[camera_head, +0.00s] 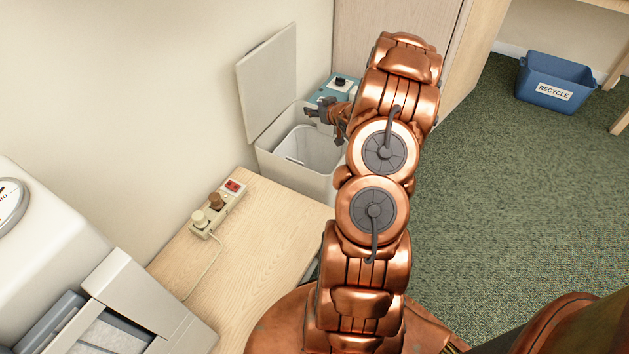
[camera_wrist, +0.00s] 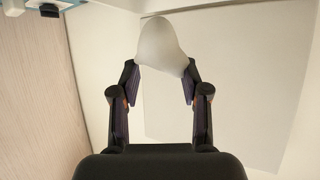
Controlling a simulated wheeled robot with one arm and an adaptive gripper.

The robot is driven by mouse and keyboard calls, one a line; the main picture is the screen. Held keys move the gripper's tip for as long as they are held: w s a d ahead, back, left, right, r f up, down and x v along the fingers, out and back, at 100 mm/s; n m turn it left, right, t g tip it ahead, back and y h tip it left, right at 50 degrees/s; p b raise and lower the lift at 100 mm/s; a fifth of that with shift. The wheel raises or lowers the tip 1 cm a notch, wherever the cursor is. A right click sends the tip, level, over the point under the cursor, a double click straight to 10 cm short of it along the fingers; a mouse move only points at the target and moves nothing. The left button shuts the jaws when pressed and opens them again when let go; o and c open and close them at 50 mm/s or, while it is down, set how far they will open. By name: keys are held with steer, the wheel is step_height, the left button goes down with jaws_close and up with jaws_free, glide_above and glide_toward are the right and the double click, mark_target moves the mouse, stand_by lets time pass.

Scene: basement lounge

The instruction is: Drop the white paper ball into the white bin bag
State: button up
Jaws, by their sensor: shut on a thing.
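In the head view, an open bin (camera_head: 300,181) stands at the wall with its lid raised, and a white bin bag (camera_head: 317,147) lines its inside. My gripper (camera_head: 312,113) is over the far part of the bin's opening, partly hidden by my own arm. In the wrist view, my gripper (camera_wrist: 161,76) is shut on the white paper ball (camera_wrist: 161,44), which sits between and beyond the two fingertips. I cannot make out the ball in the head view. The bag's mouth cannot be made out in the wrist view.
The raised lid (camera_head: 268,83) stands on the left of the opening. A blue-grey device (camera_head: 340,86) is behind the bin. A wooden table (camera_head: 255,245) with a power strip (camera_head: 218,207) is in front. A blue recycle bin (camera_head: 556,82) stands on the green carpet, far right.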

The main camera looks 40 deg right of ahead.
mark_target(317, 119)
steer(key=shift+f+b, duration=1.85)
steer(key=shift+f, duration=0.4)
steer(key=o, duration=0.8)
steer(key=shift+s+r, duration=0.1)
steer(key=shift+s, duration=0.05)
steer(key=v, duration=1.1)
steer(key=shift+s+r, duration=0.15)
steer(key=shift+s, duration=0.2)
